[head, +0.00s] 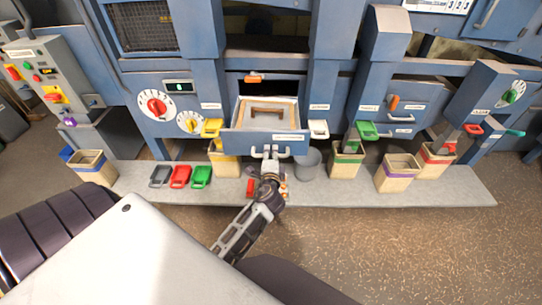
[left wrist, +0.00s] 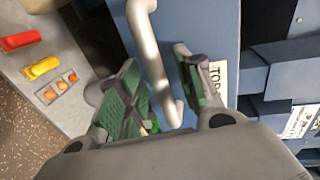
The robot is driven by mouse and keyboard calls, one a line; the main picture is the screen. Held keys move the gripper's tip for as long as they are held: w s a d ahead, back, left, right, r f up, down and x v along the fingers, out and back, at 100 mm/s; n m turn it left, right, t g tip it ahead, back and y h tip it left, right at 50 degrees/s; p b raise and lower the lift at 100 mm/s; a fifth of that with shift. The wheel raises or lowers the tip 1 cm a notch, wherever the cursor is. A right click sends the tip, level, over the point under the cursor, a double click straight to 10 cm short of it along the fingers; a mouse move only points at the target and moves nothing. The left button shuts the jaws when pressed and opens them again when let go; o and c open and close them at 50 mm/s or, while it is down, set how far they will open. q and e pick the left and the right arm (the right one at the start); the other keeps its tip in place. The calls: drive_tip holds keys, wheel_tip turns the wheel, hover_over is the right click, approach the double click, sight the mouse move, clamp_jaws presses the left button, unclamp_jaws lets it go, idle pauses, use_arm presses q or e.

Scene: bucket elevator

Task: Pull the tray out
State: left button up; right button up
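The tray (head: 292,139) is a blue-fronted drawer in the middle of the machine. It stands out from its opening, and a wooden frame-like piece (head: 268,113) lies inside it. A grey bar handle (head: 270,152) is on its front. My left gripper (head: 268,165) is at this handle. In the left wrist view the handle (left wrist: 146,35) runs between the green-padded fingers of my left gripper (left wrist: 160,75). The fingers stand apart on either side, with a visible gap to the right finger. Contact with the left finger is unclear. My right gripper is not in view.
A grey ledge (head: 330,191) below carries black, red and green scoops (head: 180,177), a grey bucket (head: 307,164) and several colour-banded bins (head: 398,173). A control cabinet (head: 48,75) stands left. The floor at right (head: 420,245) is clear.

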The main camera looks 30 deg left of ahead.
use_arm(q)
drive_tip(key=shift+s+d, duration=0.1)
drive_tip(key=v, duration=1.1)
drive_tip(key=shift+s+d, duration=0.15)
drive_tip(key=shift+s, duration=0.25)
drive_tip(key=shift+r, duration=0.1)
idle(0.7)
